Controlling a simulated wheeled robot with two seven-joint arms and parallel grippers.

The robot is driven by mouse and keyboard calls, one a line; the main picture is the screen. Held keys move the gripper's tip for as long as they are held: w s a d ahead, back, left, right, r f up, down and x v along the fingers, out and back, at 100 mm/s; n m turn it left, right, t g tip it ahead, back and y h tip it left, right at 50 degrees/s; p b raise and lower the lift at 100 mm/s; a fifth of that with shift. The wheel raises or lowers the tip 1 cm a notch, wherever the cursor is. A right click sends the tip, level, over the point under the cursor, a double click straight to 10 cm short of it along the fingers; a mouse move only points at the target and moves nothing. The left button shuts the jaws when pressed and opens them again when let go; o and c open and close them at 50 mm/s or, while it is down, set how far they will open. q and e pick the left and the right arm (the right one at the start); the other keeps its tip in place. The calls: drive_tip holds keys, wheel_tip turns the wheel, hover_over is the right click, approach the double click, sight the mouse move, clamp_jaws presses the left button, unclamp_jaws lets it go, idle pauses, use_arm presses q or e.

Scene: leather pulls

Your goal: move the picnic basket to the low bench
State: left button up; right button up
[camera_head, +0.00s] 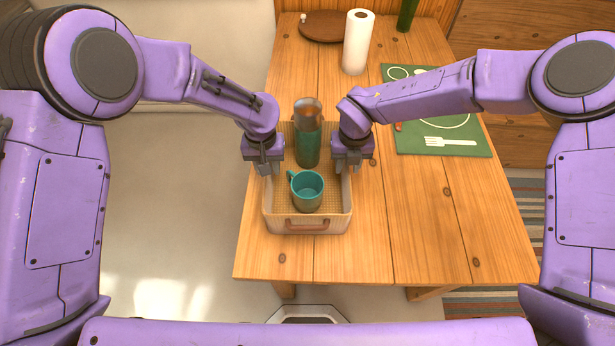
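The picnic basket (341,221) is a pale woven open box with a light rim and a brown leather pull on its front wall. It stands on the wooden table near the table's left edge. A teal mug (307,190) and a green flask with a copper-coloured top (307,146) stand in it. My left gripper (266,168) is at the basket's left wall, fingers down. My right gripper (347,167) is at the right wall, fingers down. Whether the fingers are closed on the walls is hidden. I cannot clearly identify the low bench.
The wooden table (430,225) is clear at the front right. A green placemat (470,143) with a plate and fork lies to the right. A paper roll (358,42), a round brown board (323,26) and a green bottle (407,14) are at the back. A plain pale surface (170,200) lies left.

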use_arm(q)
clamp_jaws()
use_arm(e)
clamp_jaws()
